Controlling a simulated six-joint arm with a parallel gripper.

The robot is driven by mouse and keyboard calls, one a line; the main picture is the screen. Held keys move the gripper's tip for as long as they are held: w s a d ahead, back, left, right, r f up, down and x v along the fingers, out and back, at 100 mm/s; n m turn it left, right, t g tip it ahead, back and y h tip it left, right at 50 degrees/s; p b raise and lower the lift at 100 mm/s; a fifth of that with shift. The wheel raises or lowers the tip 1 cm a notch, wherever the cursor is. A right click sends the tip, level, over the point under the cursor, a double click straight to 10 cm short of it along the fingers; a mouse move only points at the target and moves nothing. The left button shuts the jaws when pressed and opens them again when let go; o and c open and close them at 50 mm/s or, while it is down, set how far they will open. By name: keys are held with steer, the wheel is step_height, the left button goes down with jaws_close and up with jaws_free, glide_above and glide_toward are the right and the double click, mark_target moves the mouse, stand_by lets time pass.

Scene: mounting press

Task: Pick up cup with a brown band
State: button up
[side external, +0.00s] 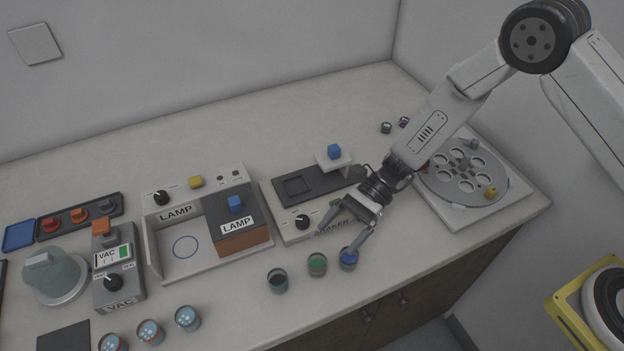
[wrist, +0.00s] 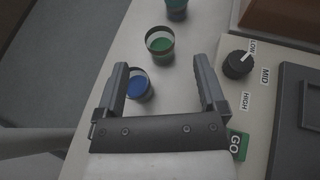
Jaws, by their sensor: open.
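Three small cups stand in a row at the counter's front: a dark one (side external: 277,281), a green one (side external: 317,264) and a blue one (side external: 348,259). Three more cups with speckled tops (side external: 150,332) stand at the lower left. I cannot clearly tell which cup carries a brown band. My gripper (side external: 338,243) is open and empty above the blue cup's area. In the wrist view, the blue cup (wrist: 138,86) shows beside the left finger and the green cup (wrist: 160,42) shows beyond the fingertips (wrist: 160,63).
The shaker box (side external: 301,222) with a knob is close behind my fingers. The lamp box (side external: 208,222) and VAC box (side external: 117,270) stand left. A round holed plate (side external: 462,178) is right. Counter between the cup groups is clear.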

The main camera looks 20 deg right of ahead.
mark_target(312, 267)
steer(key=shift+x, duration=2.6)
steer(key=shift+f, duration=0.1)
jaws_close()
